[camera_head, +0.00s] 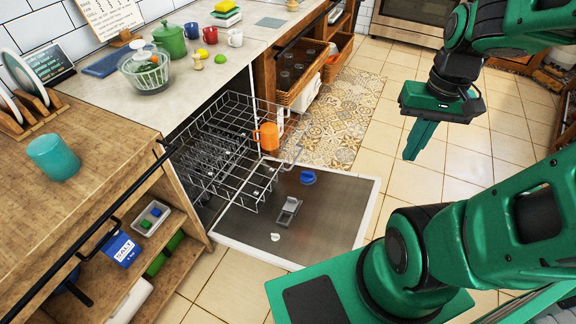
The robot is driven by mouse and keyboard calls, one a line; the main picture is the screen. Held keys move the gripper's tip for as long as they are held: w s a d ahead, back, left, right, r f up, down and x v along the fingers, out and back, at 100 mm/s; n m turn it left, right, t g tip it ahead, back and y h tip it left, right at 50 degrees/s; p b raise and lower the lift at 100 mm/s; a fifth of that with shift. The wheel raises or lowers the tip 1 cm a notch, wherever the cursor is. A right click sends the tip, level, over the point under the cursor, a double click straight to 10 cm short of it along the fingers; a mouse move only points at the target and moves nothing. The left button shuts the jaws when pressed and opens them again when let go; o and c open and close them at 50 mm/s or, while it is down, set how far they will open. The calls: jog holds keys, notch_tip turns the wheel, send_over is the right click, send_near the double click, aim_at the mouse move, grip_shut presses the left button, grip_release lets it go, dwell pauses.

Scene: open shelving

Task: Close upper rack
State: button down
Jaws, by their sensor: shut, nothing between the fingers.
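The upper rack (207,165) is a dark wire basket pulled out of the dishwasher under the counter. It stands out over the left part of the lowered dishwasher door (335,220). An orange mug (267,136) sits at the rack's right side. My gripper (413,156) is shut and empty, with its green fingers pointing down. It is in the air to the right of the rack and the door, well apart from both. The inside of the dishwasher is mostly hidden by the counter.
The open door carries a grey dispenser piece (289,210) and a blue item (308,177). Wicker baskets (297,80) stand partly out on shelving beyond the rack. A patterned rug (340,115) lies behind the door. The tiled floor (470,145) around my gripper is clear.

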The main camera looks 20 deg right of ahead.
jog(key=w+a+f+n+y, duration=0.1)
jog(key=w+f, duration=0.5)
jog(key=w, duration=0.1)
jog(key=m+t+y, duration=0.4)
jog(key=t+y, duration=0.1)
jog(key=t, duration=0.1)
send_near(282, 165)
notch_tip(282, 165, down, 5)
jog(key=shift+w+r, duration=0.1)
jog(key=shift+w+a+r, duration=0.1)
jog(key=shift+w+a, duration=1.15)
jog(key=shift+w, duration=0.1)
